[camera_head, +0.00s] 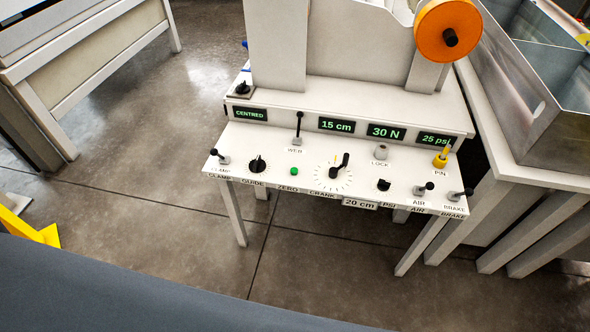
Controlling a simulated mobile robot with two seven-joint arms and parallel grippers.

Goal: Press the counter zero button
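The counter zero button is a small green button (294,171) on the white control panel (225,150), above the ZERO label (288,189). It sits between the black GUIDE knob (257,164) and the CRANK dial (334,174). The counter display (337,125) above reads 15 cm in green. Nothing covers the button. Neither of my grippers shows in the head view.
Levers stand on the panel: CLAMP (219,156), WEB (298,128), AIR (423,189) and BRAKE (461,195). A yellow PIN (441,158) and an orange roll (448,30) are at right. A metal bath (520,100) stands right.

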